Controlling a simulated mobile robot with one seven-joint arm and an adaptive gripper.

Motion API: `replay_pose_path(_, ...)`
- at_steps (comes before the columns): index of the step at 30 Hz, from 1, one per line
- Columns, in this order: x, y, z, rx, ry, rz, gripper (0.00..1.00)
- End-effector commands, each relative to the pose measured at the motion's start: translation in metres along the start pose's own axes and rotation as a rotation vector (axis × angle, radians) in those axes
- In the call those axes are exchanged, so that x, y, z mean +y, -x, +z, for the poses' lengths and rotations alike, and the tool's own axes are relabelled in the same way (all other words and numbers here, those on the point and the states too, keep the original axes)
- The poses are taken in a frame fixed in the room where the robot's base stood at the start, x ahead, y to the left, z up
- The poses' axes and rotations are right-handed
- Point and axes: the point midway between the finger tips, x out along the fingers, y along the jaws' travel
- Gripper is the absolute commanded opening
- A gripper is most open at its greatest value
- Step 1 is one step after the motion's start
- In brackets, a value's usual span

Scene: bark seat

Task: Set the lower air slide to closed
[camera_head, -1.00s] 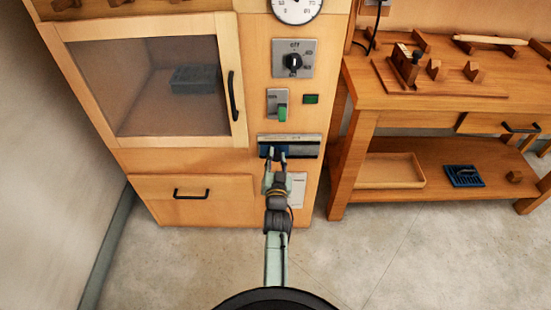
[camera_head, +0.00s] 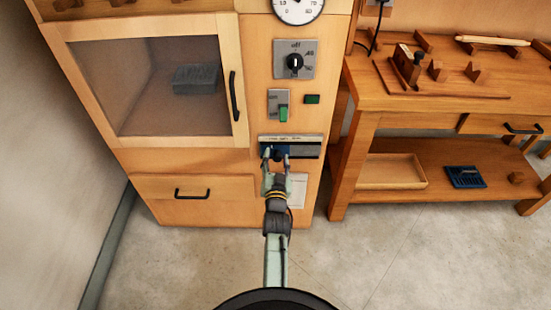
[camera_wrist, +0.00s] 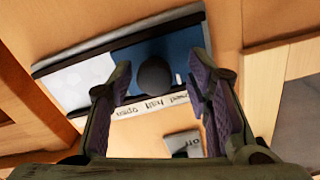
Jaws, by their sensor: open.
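The lower air slide (camera_head: 305,152) is a flat panel low on the wooden cabinet's front, with a printed label strip along its top. In the wrist view the slide (camera_wrist: 85,80) appears upside down, with a pale part and a blue part. Its round dark knob (camera_wrist: 153,77) stands on the blue part, close to the "half" word; its exact setting is hard to read. My gripper (camera_head: 276,155) is open in front of the slide. In the wrist view its fingers (camera_wrist: 157,88) stand apart on either side of the knob, with visible gaps.
A glass door with a black handle (camera_head: 234,96) is at left. A workbench (camera_head: 440,95) stands at right. The floor is clear.

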Motion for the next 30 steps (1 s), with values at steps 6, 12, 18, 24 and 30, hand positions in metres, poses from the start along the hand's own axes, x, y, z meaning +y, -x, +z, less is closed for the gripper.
replay_pose_path(6, -0.001, 0.036, 0.002, -0.003, 0.000, -0.002, 0.45)
replay_pose_path(12, -0.001, 0.062, 0.001, -0.003, -0.001, -0.002, 0.45)
replay_pose_path(18, -0.001, 0.069, 0.000, -0.001, 0.000, -0.002, 0.45)
replay_pose_path(24, -0.001, 0.069, 0.000, -0.001, 0.000, -0.002, 0.45)
replay_pose_path(30, -0.001, 0.069, 0.000, -0.001, 0.000, -0.002, 0.45)
